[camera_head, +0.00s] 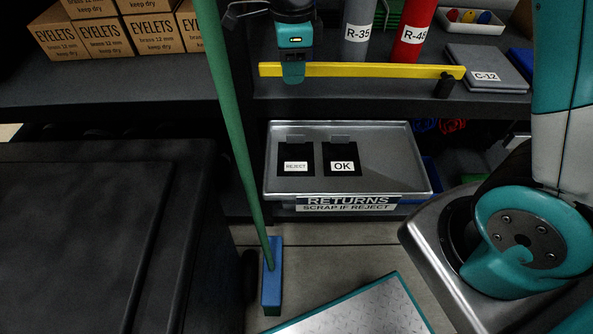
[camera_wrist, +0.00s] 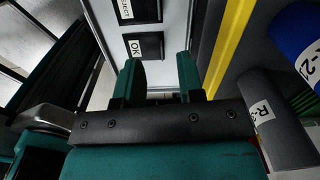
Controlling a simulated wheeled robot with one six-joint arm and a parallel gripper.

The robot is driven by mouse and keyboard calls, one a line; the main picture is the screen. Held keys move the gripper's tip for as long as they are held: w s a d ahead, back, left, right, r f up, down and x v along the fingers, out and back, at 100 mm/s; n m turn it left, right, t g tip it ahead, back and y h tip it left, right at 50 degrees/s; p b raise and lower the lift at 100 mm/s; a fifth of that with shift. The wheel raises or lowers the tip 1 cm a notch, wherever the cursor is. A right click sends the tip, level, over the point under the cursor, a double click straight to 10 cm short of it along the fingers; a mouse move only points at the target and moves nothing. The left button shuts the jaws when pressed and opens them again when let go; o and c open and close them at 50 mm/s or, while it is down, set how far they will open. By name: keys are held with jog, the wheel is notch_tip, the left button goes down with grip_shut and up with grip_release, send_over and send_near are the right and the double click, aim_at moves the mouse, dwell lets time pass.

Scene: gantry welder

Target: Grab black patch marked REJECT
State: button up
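The black patch marked REJECT (camera_head: 296,153) lies on the left side of the grey RETURNS tray (camera_head: 400,165), with a small grey tab at its far edge. A second black patch, marked OK (camera_head: 341,153), lies just to its right. In the wrist view the REJECT patch (camera_wrist: 143,10) is partly cut off at the top edge, and the OK patch (camera_wrist: 145,46) is nearer the fingers. My gripper (camera_head: 293,76) is beyond the tray, at the shelf edge by the yellow bar. In the wrist view my gripper (camera_wrist: 160,78) is open, with nothing between its fingers.
The yellow bar (camera_head: 370,70) runs along the shelf edge, close to my gripper. Grey R-35 (camera_head: 358,25) and red R-45 (camera_head: 413,30) cylinders stand behind. A green pole (camera_head: 235,120) with a blue foot (camera_head: 271,275) leans left of the tray. EYELETS boxes (camera_head: 105,38) sit back left.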

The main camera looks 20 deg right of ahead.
jog(key=f, duration=0.1)
jog(key=m+b, duration=0.1)
jog(key=b, duration=0.1)
send_over(291, 135)
jog(key=f, duration=1.2)
jog(key=shift+w+d, duration=0.2)
jog(key=shift+w, duration=0.2)
jog(key=shift+s+a+f+b, duration=0.15)
jog(key=shift+f+b, duration=0.3)
jog(key=shift+f, duration=0.9)
jog(key=shift+s+a+f+b, duration=0.15)
jog(key=shift+f+b, duration=0.25)
jog(key=shift+f, duration=0.95)
jog(key=shift+d, duration=0.1)
grip_shut()
